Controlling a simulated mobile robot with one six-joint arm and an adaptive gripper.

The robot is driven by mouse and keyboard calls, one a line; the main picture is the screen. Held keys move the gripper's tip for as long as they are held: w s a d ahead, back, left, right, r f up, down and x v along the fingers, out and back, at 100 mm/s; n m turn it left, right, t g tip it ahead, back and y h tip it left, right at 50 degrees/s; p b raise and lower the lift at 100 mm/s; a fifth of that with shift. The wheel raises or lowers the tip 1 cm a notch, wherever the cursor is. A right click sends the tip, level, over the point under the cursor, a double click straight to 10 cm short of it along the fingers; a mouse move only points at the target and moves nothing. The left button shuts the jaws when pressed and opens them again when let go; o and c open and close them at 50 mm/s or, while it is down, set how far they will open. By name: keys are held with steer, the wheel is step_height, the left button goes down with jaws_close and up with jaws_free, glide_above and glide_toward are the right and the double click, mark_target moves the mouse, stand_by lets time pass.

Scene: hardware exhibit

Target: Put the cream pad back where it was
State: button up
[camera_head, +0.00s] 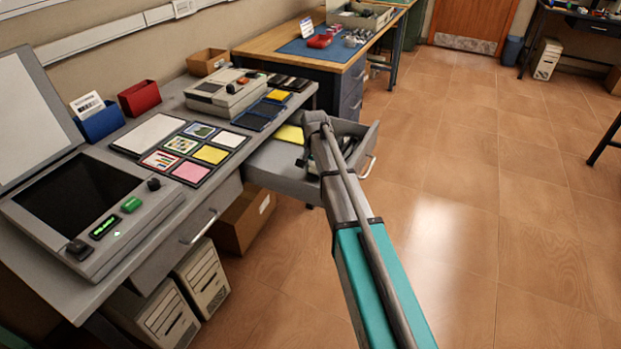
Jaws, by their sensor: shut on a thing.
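My gripper (312,160) is mostly hidden behind my own arm, low over the open drawer (270,172). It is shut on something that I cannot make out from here. A pale yellow pad (289,134) lies toward the back of the drawer, left of the arm. On the desk, a dark sorting board (124,148) holds a pale, near-white square (229,138), a yellow square (211,154), a pink square (191,172) and several picture cards. I cannot tell for certain which piece is the cream pad.
A grey desktop machine (226,93) and dark trays (258,113) stand behind the board. A screen unit (88,200) fills the near left. The drawer handle (371,166) juts toward the aisle. A wooden-topped bench (275,42) stands beyond. The floor (465,190) at right is clear.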

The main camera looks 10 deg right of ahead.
mark_target(314, 168)
steer(key=shift+f+b, duration=0.65)
steer(key=shift+f, duration=0.3)
steer(key=shift+f, duration=0.15)
steer(key=o, duration=1)
steer(key=shift+r, duration=0.2)
step_height(314, 168, up, 12)
steer(key=p, duration=1.2)
